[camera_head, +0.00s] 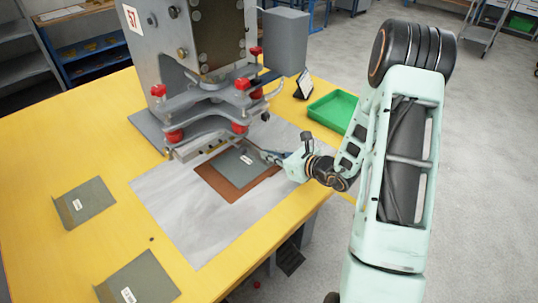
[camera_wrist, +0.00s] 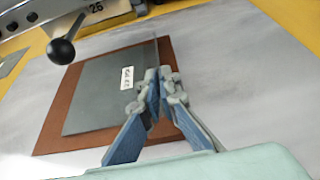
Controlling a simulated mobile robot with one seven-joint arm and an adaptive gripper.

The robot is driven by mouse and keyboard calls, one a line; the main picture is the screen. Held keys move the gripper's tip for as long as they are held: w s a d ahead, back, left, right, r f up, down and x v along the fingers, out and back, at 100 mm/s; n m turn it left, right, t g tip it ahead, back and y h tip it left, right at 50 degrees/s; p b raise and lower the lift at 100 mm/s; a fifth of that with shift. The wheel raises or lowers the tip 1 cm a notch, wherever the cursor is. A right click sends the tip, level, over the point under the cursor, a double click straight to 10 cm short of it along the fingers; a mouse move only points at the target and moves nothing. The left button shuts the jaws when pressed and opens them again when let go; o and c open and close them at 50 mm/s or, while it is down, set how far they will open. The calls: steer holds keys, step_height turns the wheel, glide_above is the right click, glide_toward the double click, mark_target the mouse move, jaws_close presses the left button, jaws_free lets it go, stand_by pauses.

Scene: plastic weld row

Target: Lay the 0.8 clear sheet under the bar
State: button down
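A dark grey sheet (camera_head: 232,168) with a white label lies on, or just over, a brown pad (camera_head: 210,178) in front of the press. In the wrist view the sheet (camera_wrist: 95,92) sits over the brown pad (camera_wrist: 52,130), its label too small to read surely. My gripper (camera_head: 268,157) is at the sheet's right edge. In the wrist view its fingers (camera_wrist: 157,78) are closed together on a thin raised edge of the sheet. The metal bar (camera_head: 190,148) is at the press's front, above the pad's far side; whether the sheet's far edge is under it, I cannot tell.
Two similar labelled sheets lie on the yellow table (camera_head: 40,165), one at left (camera_head: 92,198) and one nearer (camera_head: 150,280). A green tray (camera_head: 333,110) and small dark stand (camera_head: 303,86) are right of the press (camera_head: 205,45). A black ball knob (camera_wrist: 62,51) hangs near the bar.

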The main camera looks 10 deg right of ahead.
steer(key=shift+f, duration=0.1)
stand_by(0.3)
steer(key=c, duration=2.1)
jaws_free()
steer(key=shift+r, duration=0.2)
steer(key=shift+r+p, duration=0.8)
steer(key=shift+r, duration=0.65)
steer(key=shift+s+d+r, duration=0.2)
steer(key=shift+s+d, duration=0.55)
steer(key=shift+s, duration=0.35)
steer(key=shift+s+d+r, duration=0.15)
steer(key=shift+s+d, duration=0.6)
steer(key=shift+s, duration=0.4)
steer(key=shift+s+d+r, duration=0.2)
steer(key=shift+s+d, duration=0.55)
steer(key=shift+s, duration=0.35)
